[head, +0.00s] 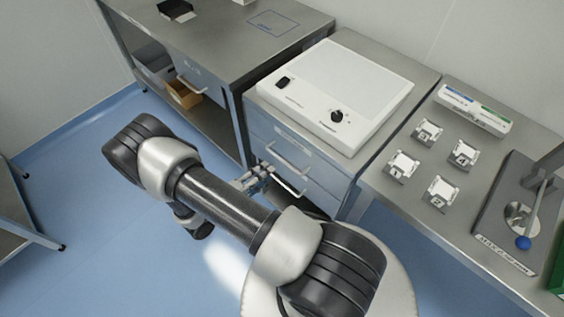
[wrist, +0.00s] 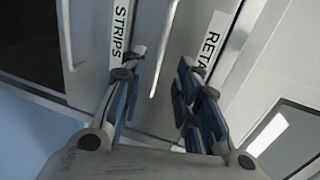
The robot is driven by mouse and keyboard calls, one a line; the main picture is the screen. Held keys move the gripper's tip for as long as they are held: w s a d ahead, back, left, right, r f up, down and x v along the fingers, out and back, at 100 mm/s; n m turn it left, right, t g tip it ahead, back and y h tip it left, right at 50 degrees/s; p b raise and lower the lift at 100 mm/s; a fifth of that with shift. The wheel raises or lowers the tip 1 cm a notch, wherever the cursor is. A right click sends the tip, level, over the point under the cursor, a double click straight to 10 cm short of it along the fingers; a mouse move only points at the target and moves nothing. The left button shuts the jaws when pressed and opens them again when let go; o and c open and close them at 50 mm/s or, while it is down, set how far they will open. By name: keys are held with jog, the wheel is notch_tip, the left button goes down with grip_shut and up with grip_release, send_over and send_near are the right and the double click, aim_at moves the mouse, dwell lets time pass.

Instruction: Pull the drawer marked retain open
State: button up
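In the wrist view, the drawer front marked "RETA…" (wrist: 190,28) is on the right, with the rest of its label cut off. Its bar handle (wrist: 165,42) shows between the two fingers of my gripper (wrist: 158,68), with a gap on each side. The fingers are apart and hold nothing. I cannot tell whether they reach past the bar in depth. In the head view, my gripper (head: 257,178) is beside the drawer handles of the middle cabinet, partly behind my arm. The upper drawer (head: 312,161) looks flush there; its label is too small to read.
A drawer labelled "STRIPS" (wrist: 120,35) is the neighbour below. A white light box (head: 340,90) sits on the cabinet. The right bench (head: 400,212) holds several small fixtures and a lever press (head: 515,215). Blue floor (head: 130,225) is clear at left.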

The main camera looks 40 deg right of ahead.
aim_at(282, 160)
jog(key=b+x, duration=0.1)
jog(key=x, duration=0.8)
jog(key=shift+s+b, duration=0.1)
jog(key=shift+b, duration=0.25)
jog(key=shift+c, duration=0.5)
grip_shut()
